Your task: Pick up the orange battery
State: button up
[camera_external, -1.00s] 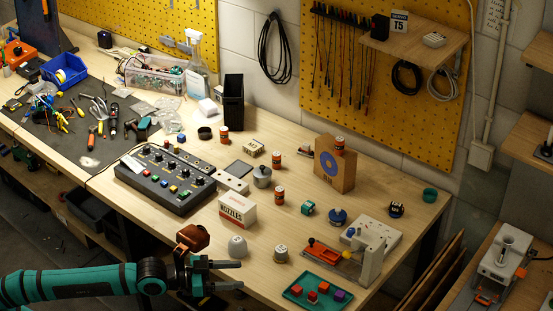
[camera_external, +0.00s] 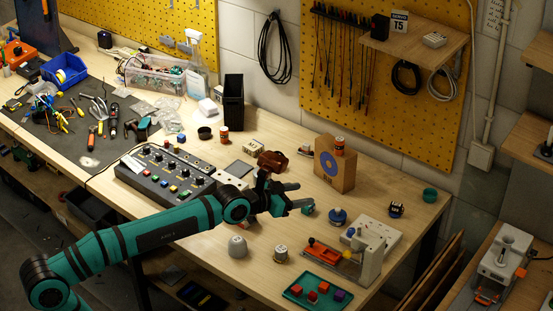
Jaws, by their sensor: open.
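Small orange-and-dark cylinders look like the batteries. One (camera_external: 224,133) stands on the bench beside the black bin, and another (camera_external: 339,145) stands on top of the cardboard box. Two more, seen earlier in the middle of the bench, are now hidden behind my gripper and its brown wrist part. My gripper (camera_external: 303,194) is open over the middle of the bench, its fingers pointing right. It is around or in front of the spot of the nearer hidden cylinder; I cannot tell which. No held object shows.
The cardboard box (camera_external: 333,168) stands right of my gripper. A black control panel (camera_external: 165,180) lies to the left. A grey dome (camera_external: 238,247), a small canister (camera_external: 280,254), a green tray (camera_external: 317,303) and a press-like fixture (camera_external: 372,262) are near the front. The bench's right end has free room.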

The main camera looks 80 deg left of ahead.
jog(key=w+a+n+g+y, duration=0.1)
jog(key=w+a, duration=0.3)
jog(key=a, duration=0.7)
jog(key=n+g+y, duration=0.1)
jog(key=n+g, duration=0.1)
send_near(343, 144)
jog(key=shift+s+a+f+x, duration=0.15)
jog(key=shift+s+a+x, duration=0.05)
jog(key=shift+x, duration=1.9)
jog(key=shift+s+a+f+x, duration=0.2)
jog(key=shift+s+x, duration=0.05)
jog(key=shift+x, duration=1.85)
jog(key=shift+s+a+f+x, duration=0.15)
jog(key=shift+s+a+x, duration=0.05)
jog(key=shift+x, duration=1.85)
grip_shut()
